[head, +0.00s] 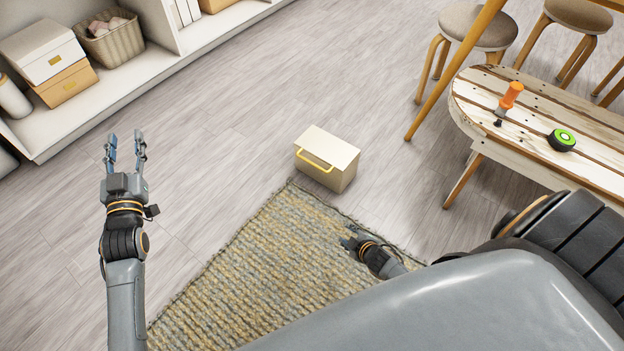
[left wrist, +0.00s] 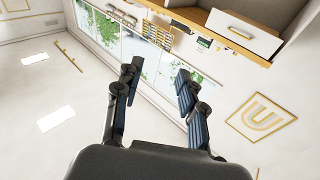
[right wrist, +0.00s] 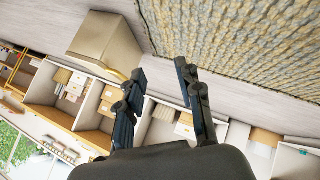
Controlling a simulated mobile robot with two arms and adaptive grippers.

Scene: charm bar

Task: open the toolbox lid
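The toolbox (head: 338,172) is a cream box with a yellow handle (head: 314,161) on its front. It stands on the wooden floor just beyond the rug, and its lid (head: 327,146) looks closed. In the right wrist view the toolbox (right wrist: 107,45) is at the upper left. My right gripper (head: 348,238) is below the toolbox in the head view, apart from it; the right wrist view shows its fingers (right wrist: 160,70) apart and empty. My left gripper (head: 126,143) is open and empty, well left of the toolbox. Its spread fingers (left wrist: 158,74) show in the left wrist view.
A woven rug (head: 285,255) lies in front of the toolbox. A wooden table (head: 540,110) at the right holds an orange-handled tool (head: 510,95) and a green-black round item (head: 562,140). Stools (head: 475,25) stand behind it. A white shelf (head: 190,50) lines the upper left. Floor left of the toolbox is clear.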

